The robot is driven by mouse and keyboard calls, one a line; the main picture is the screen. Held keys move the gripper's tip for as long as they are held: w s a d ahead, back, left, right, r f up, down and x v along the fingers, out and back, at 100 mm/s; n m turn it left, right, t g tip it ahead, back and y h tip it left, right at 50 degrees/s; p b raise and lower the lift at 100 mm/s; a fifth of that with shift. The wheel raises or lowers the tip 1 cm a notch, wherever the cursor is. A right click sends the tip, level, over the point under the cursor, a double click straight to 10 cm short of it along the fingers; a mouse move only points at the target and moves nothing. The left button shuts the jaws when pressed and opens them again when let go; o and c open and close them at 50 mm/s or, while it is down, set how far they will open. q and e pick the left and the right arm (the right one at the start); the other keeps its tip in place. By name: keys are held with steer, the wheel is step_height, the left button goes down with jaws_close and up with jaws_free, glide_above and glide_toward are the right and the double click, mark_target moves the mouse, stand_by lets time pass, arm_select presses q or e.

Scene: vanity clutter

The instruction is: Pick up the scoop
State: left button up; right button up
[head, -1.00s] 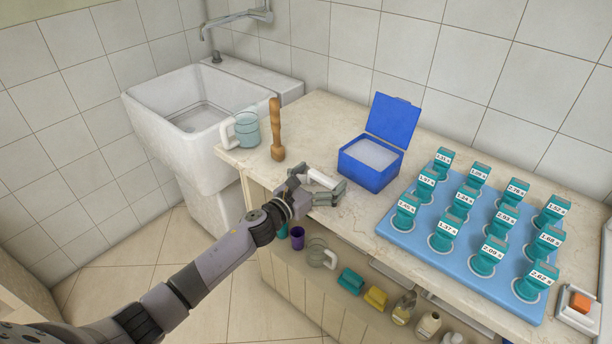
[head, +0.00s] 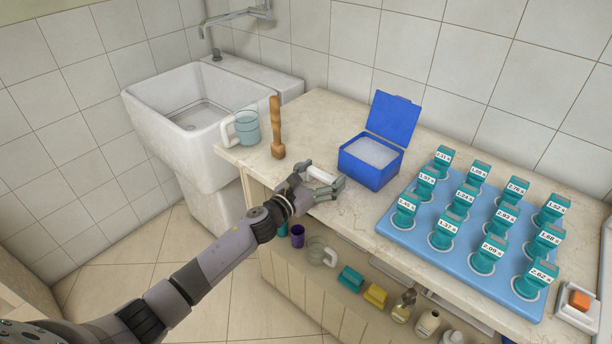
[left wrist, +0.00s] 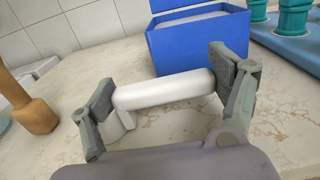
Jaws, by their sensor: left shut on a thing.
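The white scoop (left wrist: 165,90) shows in the left wrist view as a smooth bar with a short part below its left end. It spans the space between the two fingers of my left gripper (left wrist: 168,88), which is shut on it. In the head view, my left gripper (head: 320,188) is over the front edge of the counter, with the white scoop (head: 321,174) between its fingers. The fingers hide part of the scoop. I cannot tell whether it touches the counter. My right gripper is not in view.
An open blue box (head: 369,176) with white contents stands just behind. A wooden pestle-like tool (head: 277,130) and a glass mug (head: 247,128) stand left. Several teal labelled pieces stand on a blue tray (head: 405,233) at right.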

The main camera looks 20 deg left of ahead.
mark_target(323, 174)
arm_select(q)
steer(key=shift+c, duration=0.8)
steer(key=shift+r, duration=0.15)
steer(key=shift+r, duration=0.3)
step_height(323, 174, up, 19)
steer(key=p, duration=0.5)
steer(key=shift+r+p, duration=0.1)
steer(key=shift+p, duration=0.3)
